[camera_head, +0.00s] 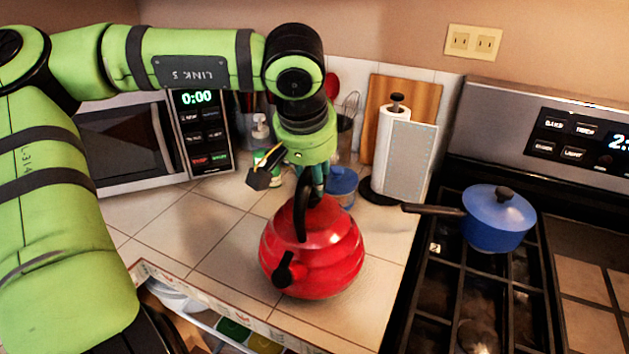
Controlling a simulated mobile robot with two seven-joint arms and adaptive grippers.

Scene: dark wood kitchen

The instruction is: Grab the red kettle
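The red kettle (325,262) stands upright on the tiled counter in the middle of the head view. Its black handle (301,210) arches over the lid and its black spout points toward the lower left. My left arm reaches in from the left, and my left gripper (309,185) points down at the top of the kettle, beside or behind the handle. The fingertips are mostly hidden by the handle and lid, so I cannot tell whether they touch it or are closed. My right gripper is not in view.
A blue pot (497,222) sits on the stove at right, its handle pointing left. A paper towel holder (394,150), cutting board (415,100) and blue-lidded jar (342,184) stand behind the kettle. A microwave (130,145) is at left. An open drawer (215,330) lies below the counter edge.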

